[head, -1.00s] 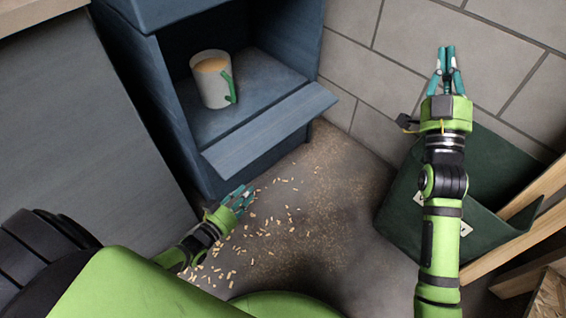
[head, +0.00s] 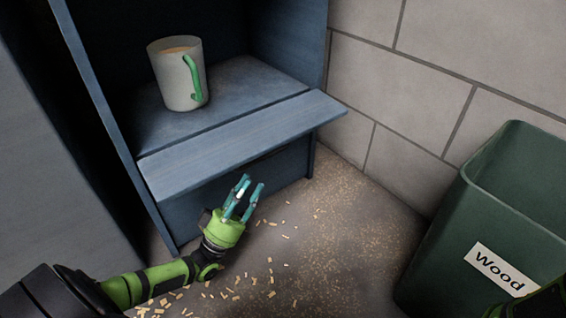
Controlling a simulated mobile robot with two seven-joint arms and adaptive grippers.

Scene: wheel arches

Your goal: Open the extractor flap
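The flap (head: 240,142) is a blue-grey board along the front edge of the blue cabinet's shelf (head: 215,108). It sticks out from the cabinet front, roughly level with the shelf. My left gripper (head: 243,190) is just below and in front of the flap, pointing up towards the cabinet. Its teal fingers are apart with a gap between them, and I see nothing gripped. I cannot tell whether a fingertip touches the board. My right gripper is out of view; only a bit of green arm shows at the lower right corner.
A white mug (head: 178,75) with a green handle and a tan drink stands on the shelf. A green bin (head: 445,230) labelled "Wood" stands at the right. Wood chips (head: 236,294) and sawdust litter the floor. A grey block wall is behind.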

